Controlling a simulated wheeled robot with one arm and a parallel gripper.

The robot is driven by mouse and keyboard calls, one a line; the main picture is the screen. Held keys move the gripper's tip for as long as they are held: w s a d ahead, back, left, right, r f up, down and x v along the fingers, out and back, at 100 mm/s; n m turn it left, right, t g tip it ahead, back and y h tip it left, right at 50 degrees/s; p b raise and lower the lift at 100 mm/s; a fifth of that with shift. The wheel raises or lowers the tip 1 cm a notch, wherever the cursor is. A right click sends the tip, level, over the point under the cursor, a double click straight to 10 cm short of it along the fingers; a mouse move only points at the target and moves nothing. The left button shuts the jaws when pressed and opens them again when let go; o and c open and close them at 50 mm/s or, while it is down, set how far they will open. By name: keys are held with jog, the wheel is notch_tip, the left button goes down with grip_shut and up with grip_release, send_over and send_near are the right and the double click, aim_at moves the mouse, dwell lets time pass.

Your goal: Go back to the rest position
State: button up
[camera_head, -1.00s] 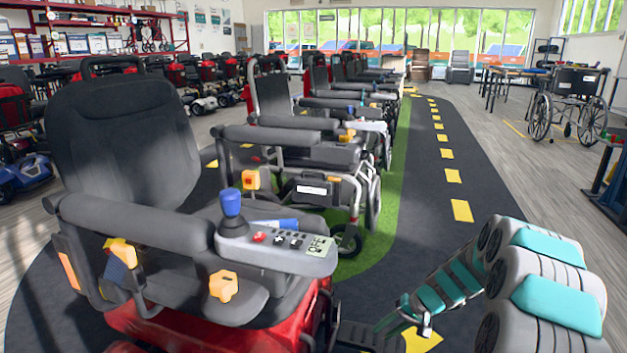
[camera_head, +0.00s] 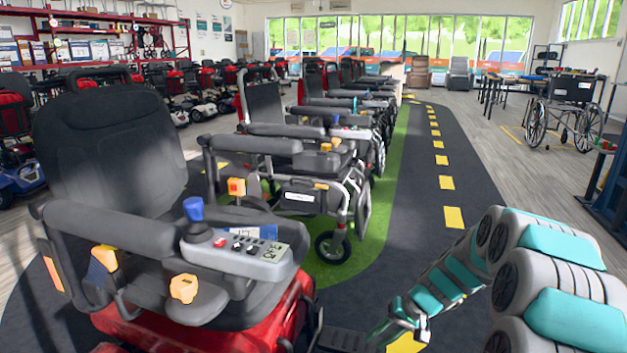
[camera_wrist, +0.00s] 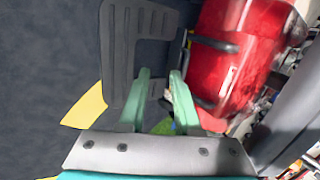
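My arm reaches in from the lower right of the head view, and my gripper (camera_head: 408,322) hangs low over the dark floor, right of the nearest power wheelchair (camera_head: 110,130). I cannot tell how far the fingers are from the footplate.
More wheelchairs (camera_head: 300,150) stand in a row on a green strip (camera_head: 375,225). A dark lane with yellow dashes (camera_head: 445,183) runs clear to the back. A manual wheelchair (camera_head: 565,105) and a blue stand (camera_head: 608,195) are on the right.

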jog(key=s+a+r+n+g+h+p, duration=0.2)
jog(key=s+a+r+p, duration=0.25)
jog(key=s+r, duration=1.05)
jog(key=s+d+r+h+p, duration=0.1)
jog(key=s+r, duration=0.1)
jog(key=s, duration=0.5)
jog(key=s+d+r+h+p, duration=0.1)
jog(key=s+r+p, duration=0.1)
jog(key=s, duration=0.6)
jog(key=s+d+r+g+h+p, duration=0.1)
jog(key=s+r+h, duration=0.1)
jog(key=s, duration=0.5)
jog(key=shift+s+d+r+n+p, duration=0.2)
jog(key=shift+s+r+n+p, duration=0.1)
jog(key=shift+r, duration=0.6)
